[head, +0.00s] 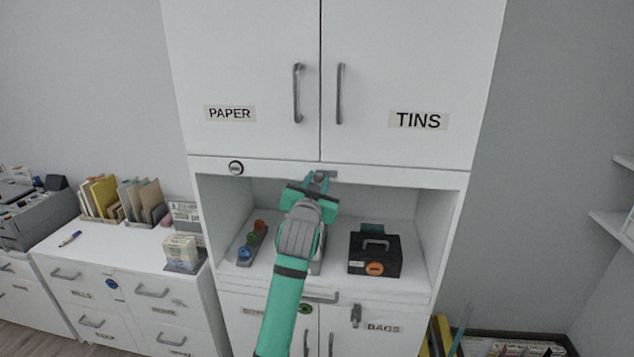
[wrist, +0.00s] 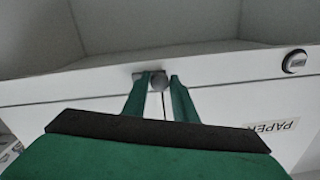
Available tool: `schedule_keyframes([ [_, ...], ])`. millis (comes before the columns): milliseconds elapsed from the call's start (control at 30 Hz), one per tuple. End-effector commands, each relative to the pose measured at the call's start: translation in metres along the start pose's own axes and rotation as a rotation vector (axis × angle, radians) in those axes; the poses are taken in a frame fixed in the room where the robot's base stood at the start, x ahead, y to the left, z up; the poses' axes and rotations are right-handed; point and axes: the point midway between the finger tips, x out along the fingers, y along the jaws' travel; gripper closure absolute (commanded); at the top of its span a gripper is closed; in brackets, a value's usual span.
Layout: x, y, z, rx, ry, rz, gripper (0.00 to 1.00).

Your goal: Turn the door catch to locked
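The door catch (head: 322,174) is a small grey piece on the white rail under the two upper doors, at the seam between them. The fingers stand apart on either side of the knob. A narrow gap seems to show beside the right finger; contact on the left is unclear. The catch's angle is partly hidden.
A round black-and-white fitting (head: 236,168) sits left on the rail. Below, the open niche holds a black box (head: 374,254) and a tray with coloured knobs (head: 252,243). The upper doors have grey handles (head: 298,93) and look closed.

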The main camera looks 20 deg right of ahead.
Motion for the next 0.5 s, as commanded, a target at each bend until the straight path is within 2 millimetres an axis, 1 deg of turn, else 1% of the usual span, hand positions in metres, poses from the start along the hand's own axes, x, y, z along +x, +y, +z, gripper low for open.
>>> schedule_keyframes([
  [33,-0.0001,0.0000,0.0000,0.000,0.000,0.000,0.87],
  [100,-0.0001,0.0000,0.0000,0.000,0.000,0.000,1.00],
  [333,-0.0002,0.0003,0.0001,-0.012,0.000,0.000,1.00],
  [500,-0.0001,0.0011,-0.0001,-0.064,0.001,0.001,1.00],
])
